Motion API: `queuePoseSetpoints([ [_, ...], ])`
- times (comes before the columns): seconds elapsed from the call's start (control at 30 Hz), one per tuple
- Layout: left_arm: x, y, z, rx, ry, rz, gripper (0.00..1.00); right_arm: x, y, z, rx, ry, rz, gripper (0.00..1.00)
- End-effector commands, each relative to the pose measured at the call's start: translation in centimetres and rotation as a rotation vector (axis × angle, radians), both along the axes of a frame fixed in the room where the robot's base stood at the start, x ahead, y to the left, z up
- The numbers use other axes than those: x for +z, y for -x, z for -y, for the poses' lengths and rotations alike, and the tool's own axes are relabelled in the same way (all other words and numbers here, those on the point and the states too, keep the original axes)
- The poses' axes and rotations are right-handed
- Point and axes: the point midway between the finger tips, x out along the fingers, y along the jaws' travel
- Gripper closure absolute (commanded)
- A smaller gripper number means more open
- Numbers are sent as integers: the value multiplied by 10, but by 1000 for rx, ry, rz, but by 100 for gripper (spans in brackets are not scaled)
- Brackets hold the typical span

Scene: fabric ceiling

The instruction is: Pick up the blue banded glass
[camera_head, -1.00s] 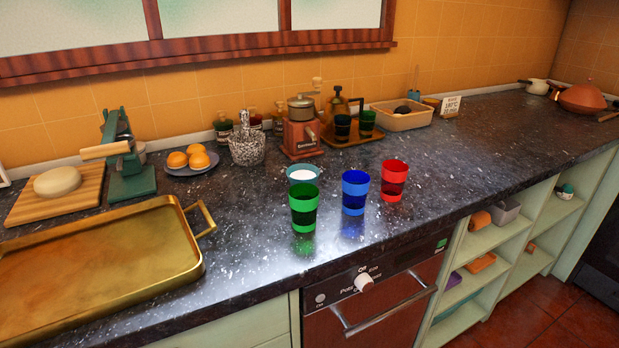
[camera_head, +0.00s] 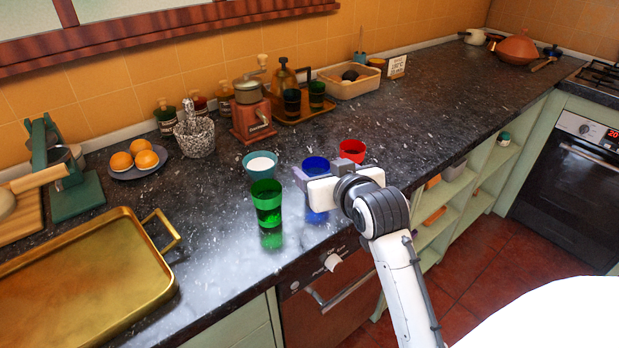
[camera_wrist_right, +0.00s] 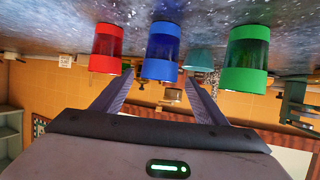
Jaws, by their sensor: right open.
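The blue banded glass (camera_head: 316,165) stands upright on the dark speckled counter, partly hidden behind my right gripper (camera_head: 304,180) in the head view. In the right wrist view, which looks upside down, the blue glass (camera_wrist_right: 162,50) lies ahead of and between the two spread fingers of my right gripper (camera_wrist_right: 160,88). The jaws look empty, and I cannot tell how close the fingertips are to the glass. My left gripper is not in view.
A green glass (camera_head: 267,204) stands left of the blue one, and a red glass (camera_head: 352,151) stands right of it. A teal cup (camera_head: 260,165) with white contents stands behind. A brass tray (camera_head: 85,285) lies at the left.

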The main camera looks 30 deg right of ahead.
Motion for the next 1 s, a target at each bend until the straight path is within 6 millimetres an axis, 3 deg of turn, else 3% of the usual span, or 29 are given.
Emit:
queuePoseSetpoints([
  [0.23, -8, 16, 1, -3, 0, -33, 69, -11, -25, 7, 0, 1, -1, 34],
  [0.6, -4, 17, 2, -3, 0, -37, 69, -31, -63, 17, 1, 0, -2, 34],
  [0.93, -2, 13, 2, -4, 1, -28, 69, -35, -70, 19, 1, 0, -1, 34],
  [1.0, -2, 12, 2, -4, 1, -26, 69, -35, -70, 19, 1, 0, -1, 42],
])
